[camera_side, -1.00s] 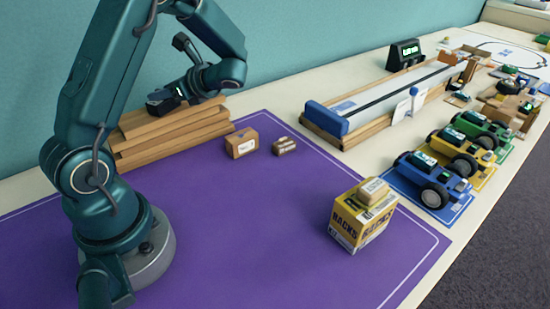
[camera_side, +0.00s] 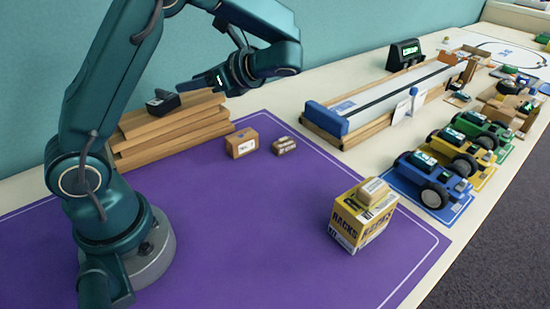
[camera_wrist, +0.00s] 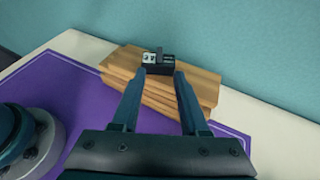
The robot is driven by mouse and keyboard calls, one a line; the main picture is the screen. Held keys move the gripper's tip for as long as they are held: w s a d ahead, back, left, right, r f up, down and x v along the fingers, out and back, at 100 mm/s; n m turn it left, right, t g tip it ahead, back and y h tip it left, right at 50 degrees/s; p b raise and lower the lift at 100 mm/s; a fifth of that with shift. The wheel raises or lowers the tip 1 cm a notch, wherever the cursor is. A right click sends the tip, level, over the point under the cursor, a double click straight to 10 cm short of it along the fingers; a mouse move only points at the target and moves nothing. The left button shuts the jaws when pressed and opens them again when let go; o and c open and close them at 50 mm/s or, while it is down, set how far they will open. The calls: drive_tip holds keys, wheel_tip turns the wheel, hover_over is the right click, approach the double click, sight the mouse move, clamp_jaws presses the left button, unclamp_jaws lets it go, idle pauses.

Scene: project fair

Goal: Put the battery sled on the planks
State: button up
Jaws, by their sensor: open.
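The battery sled (camera_side: 163,101), a small black block with an upright part, rests on top of the stacked wooden planks (camera_side: 175,132) at the back left of the purple mat. In the wrist view the sled (camera_wrist: 158,64) sits on the planks (camera_wrist: 205,88), showing a pale patch on its left. My gripper (camera_side: 184,87) is up and to the right of the sled in the side view. In the wrist view my gripper (camera_wrist: 160,75) has its fingers apart with nothing held, and the sled shows beyond the tips.
A brown box (camera_side: 242,143) and a smaller tan block (camera_side: 284,145) stand right of the planks. A yellow box (camera_side: 358,222) carries a small tan block (camera_side: 373,190) at the front right. Model cars (camera_side: 435,178) and a wooden track (camera_side: 380,95) lie further right. The mat's middle is clear.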

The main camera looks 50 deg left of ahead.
drive_tip(key=s+d+n+t+h, duration=0.3)
drive_tip(key=d+n+t+h, duration=0.2)
drive_tip(key=d, duration=0.4)
drive_tip(key=s+d+n+t+h, duration=0.3)
drive_tip(key=d+n+t+h, duration=0.3)
drive_tip(key=d, duration=0.4)
drive_tip(key=shift+s+f+n+h, duration=0.2)
drive_tip(key=shift+s+n+h, duration=0.2)
drive_tip(key=shift+n+h, duration=0.6)
